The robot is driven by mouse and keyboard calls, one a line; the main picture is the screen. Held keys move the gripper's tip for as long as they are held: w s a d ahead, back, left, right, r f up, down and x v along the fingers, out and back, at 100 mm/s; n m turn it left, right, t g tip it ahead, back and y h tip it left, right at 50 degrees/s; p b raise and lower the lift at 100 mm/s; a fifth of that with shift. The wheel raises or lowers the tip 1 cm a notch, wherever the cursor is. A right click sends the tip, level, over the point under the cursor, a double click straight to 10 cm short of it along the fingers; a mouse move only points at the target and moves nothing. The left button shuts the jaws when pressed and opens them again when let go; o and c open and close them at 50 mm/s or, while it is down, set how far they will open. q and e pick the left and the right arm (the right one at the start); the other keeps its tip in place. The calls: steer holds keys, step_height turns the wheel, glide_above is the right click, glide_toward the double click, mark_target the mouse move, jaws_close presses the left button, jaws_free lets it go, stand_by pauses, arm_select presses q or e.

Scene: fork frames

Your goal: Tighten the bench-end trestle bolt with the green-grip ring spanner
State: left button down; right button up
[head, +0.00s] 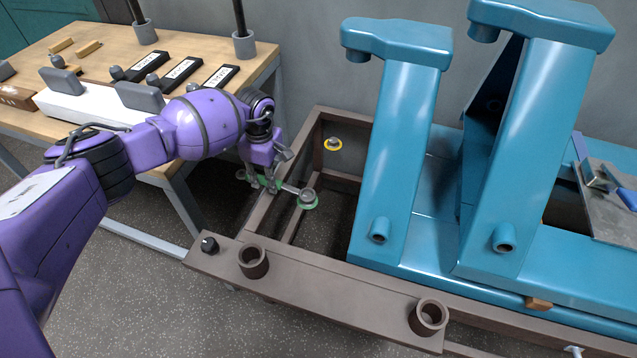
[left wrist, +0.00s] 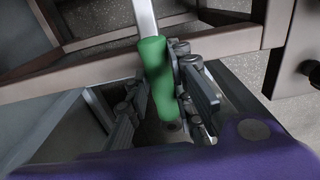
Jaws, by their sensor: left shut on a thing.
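The ring spanner has a green grip (left wrist: 157,75) and a bare metal shaft, which runs up out of the left wrist view. My left gripper (head: 264,184) is shut on the green grip, above the brown trestle frame's left rail. In the head view the spanner's shaft (head: 288,188) points right toward a grey bolt (head: 308,193) with a green collar. The spanner's far end meets this bolt; I cannot tell whether the ring is seated around it. My right gripper is out of view.
The brown trestle frame (head: 330,285) has upright sockets and a dark knob (head: 209,245) at its front. Large blue castings (head: 395,150) stand close on the right. A wooden table (head: 100,45) with labelled dark blocks is at the left. Grey floor lies between.

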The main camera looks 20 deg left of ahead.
arm_select(q)
steer(key=shift+r, duration=0.55)
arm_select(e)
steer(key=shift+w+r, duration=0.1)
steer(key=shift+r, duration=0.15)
arm_select(q)
steer(key=shift+r+p, duration=0.85)
steer(key=shift+r, duration=0.4)
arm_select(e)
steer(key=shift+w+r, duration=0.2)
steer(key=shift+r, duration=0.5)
arm_select(q)
steer(key=shift+r, duration=0.1)
steer(key=shift+r+p, duration=1.2)
steer(key=shift+r, duration=0.8)
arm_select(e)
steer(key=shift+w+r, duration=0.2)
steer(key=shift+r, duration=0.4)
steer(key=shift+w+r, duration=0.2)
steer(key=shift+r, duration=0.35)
